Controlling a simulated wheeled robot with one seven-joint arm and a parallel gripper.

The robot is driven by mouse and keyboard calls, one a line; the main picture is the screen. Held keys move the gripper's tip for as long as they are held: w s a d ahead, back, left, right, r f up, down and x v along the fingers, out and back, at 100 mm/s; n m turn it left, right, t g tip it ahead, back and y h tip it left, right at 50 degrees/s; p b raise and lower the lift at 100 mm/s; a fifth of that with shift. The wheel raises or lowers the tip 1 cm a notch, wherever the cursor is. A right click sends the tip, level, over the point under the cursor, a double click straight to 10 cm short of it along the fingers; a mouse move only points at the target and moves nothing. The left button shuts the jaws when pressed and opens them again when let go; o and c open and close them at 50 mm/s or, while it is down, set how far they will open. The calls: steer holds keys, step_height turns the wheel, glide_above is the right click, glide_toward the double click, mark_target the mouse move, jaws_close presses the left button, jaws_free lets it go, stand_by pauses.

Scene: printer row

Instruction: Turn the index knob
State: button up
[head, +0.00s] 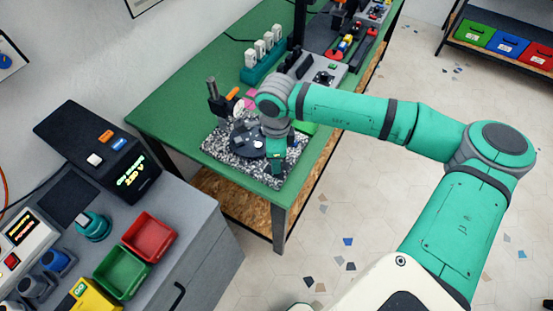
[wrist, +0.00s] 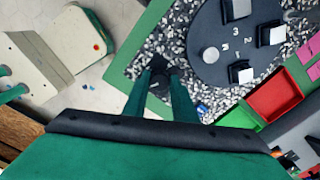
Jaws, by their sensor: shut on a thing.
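A dark round index table (head: 246,139) sits on a speckled granite plate (head: 222,143). In the wrist view the disc (wrist: 222,78) shows numbers, including 2 and 3, several small blocks and a silver post. My gripper (head: 276,153) points down at the right side of the disc. In the wrist view its two green fingers (wrist: 160,82) are closed around a small dark part at the disc's edge, which looks like the index knob (wrist: 158,66). The fingers and arm hide much of the knob, and no mark on it is readable.
A dark post stand (head: 213,92) rises behind the disc. The green table (head: 172,115) also holds a rack of white-topped items (head: 262,48) farther back. Red (head: 150,235) and green (head: 124,268) bins stand on the grey cabinet at left. Open floor lies right of the table.

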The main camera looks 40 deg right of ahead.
steer(key=m, duration=0.5)
steer(key=shift+m, duration=0.3)
steer(key=m, duration=0.5)
steer(key=shift+w+d+m, duration=0.1)
steer(key=shift+m, duration=0.2)
steer(key=o, duration=1)
steer(key=shift+o, duration=0.2)
steer(key=shift+m, duration=0.3)
step_height(320, 180, up, 11)
